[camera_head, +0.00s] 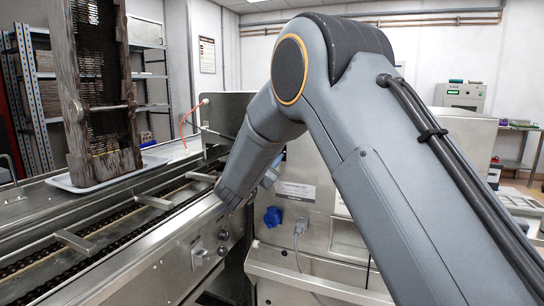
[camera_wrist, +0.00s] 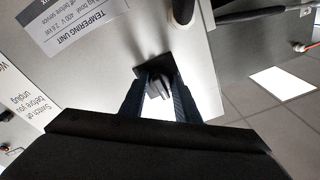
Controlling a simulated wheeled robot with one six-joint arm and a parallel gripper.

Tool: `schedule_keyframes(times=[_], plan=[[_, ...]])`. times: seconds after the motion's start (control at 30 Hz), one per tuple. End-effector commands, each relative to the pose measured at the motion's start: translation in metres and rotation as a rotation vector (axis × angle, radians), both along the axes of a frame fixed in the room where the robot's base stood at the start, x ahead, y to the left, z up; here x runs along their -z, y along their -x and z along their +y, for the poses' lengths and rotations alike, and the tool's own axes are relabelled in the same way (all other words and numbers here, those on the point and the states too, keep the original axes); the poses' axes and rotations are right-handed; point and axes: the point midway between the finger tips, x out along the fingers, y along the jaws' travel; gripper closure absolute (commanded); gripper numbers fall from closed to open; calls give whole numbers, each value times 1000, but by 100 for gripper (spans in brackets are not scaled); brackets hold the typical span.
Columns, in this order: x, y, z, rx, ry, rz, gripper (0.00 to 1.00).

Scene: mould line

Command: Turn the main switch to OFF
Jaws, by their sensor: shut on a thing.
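The main switch (camera_wrist: 158,86) is a dark knob on a black plate on the metal front of the tempering unit, in the wrist view. My gripper (camera_wrist: 160,92) has one finger on each side of the knob and is shut on it. Which position the knob points to cannot be read. In the head view my arm hides the switch and most of the gripper. The tempering unit's metal front (camera_head: 316,226) shows behind and below my arm there.
A blue socket (camera_head: 272,216) and a plug with a hanging cable (camera_head: 299,230) are close below my wrist. A conveyor with chains (camera_head: 75,243) runs along the left.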

Motion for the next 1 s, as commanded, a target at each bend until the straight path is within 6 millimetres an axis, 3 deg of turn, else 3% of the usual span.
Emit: schedule_keyframes(times=[0.07,0.1,0.2,0.57,1.0], plan=[[1,1,1,-2,1,3,93],[1,1,1,-2,1,3,68],[1,1,1,-1,0,2,52],[1,4,2,-1,0,1,52],[9,63,24,-2,0,1,52]])
